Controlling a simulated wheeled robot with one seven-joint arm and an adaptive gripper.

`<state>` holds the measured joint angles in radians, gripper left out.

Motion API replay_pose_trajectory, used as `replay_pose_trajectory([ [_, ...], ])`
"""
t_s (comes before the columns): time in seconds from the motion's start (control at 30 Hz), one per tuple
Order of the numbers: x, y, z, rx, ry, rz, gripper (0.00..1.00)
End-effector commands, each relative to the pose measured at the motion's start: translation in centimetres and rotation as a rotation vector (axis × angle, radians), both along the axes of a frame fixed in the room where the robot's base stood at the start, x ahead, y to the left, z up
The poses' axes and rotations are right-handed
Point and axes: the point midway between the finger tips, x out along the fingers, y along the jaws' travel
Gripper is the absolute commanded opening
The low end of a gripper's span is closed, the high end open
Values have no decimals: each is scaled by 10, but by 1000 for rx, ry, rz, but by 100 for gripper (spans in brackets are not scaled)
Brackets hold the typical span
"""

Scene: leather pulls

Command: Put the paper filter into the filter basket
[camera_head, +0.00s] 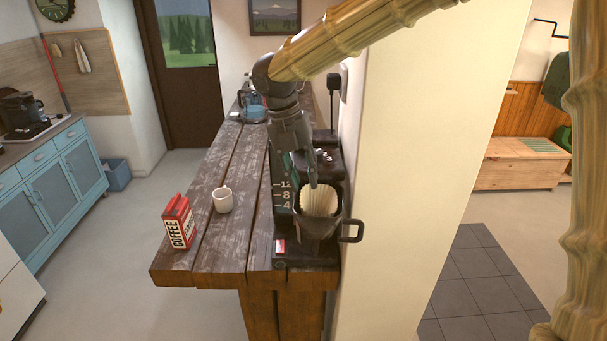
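The cream, pleated paper filter (322,201) sits in the mouth of the dark filter basket (317,228), with its upper part showing above the rim. Its lower part is hidden inside the basket. The basket is at the front of the black coffee maker (285,245), and its handle points right. My gripper (312,182) points down from above, with a fingertip at the filter's upper left edge. It is too small to tell whether the fingers grip the paper or only touch it.
The coffee maker stands at the right front end of a dark wooden counter (200,205), close to a pale wall (400,170). A white mug (222,200) and a red coffee package (179,224) stand to the left. A glass carafe (252,108) is farther back. The counter between is clear.

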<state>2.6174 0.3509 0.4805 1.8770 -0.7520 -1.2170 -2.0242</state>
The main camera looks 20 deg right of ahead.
Motion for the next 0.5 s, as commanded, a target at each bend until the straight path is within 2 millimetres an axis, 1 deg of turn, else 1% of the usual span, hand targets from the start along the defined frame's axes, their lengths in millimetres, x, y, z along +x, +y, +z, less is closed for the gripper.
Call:
replay_pose_trajectory([
  [0.17,0,0,4,0,0,0,27],
  [0.3,1,2,17,1,-4,0,27],
  [0.37,3,4,26,0,-5,-1,27],
  [0.5,5,9,51,0,-4,-2,27],
])
